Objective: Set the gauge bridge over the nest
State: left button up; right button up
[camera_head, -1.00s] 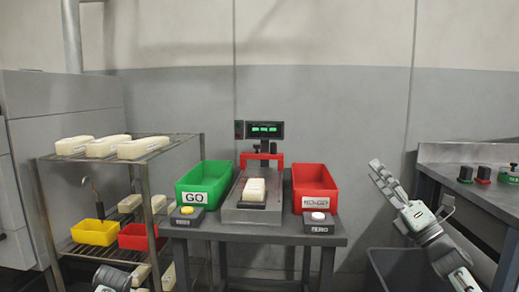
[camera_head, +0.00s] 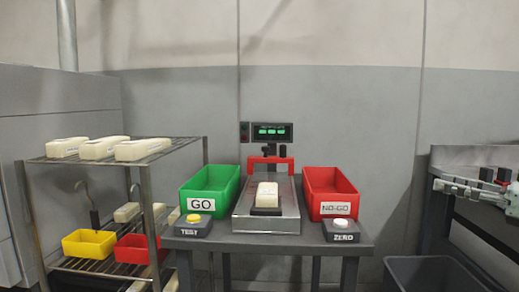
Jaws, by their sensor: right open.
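The red gauge bridge (camera_head: 284,165) stands at the back of the grey metal fixture (camera_head: 290,212) on the small table, below the display. A cream block (camera_head: 267,190) lies on this fixture, in front of the bridge; the nest under it is largely hidden. My right gripper (camera_head: 438,185) is at the right edge of the head view, pointing left, open and empty. It is well to the right of the bridge and apart from it. My left gripper is not in view.
A green GO bin (camera_head: 198,204) and a red NO-GO bin (camera_head: 335,209) flank the fixture. TEST (camera_head: 192,230) and ZERO (camera_head: 341,236) button boxes sit in front. The display (camera_head: 271,132) stands behind. A wire rack (camera_head: 150,190) is left; a dark bin (camera_head: 430,275) is right.

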aim_at(283, 158)
jog(key=i+j, duration=0.85)
jog(key=j, duration=0.3)
jog(key=i+j, duration=0.45)
jog(key=j, duration=0.1)
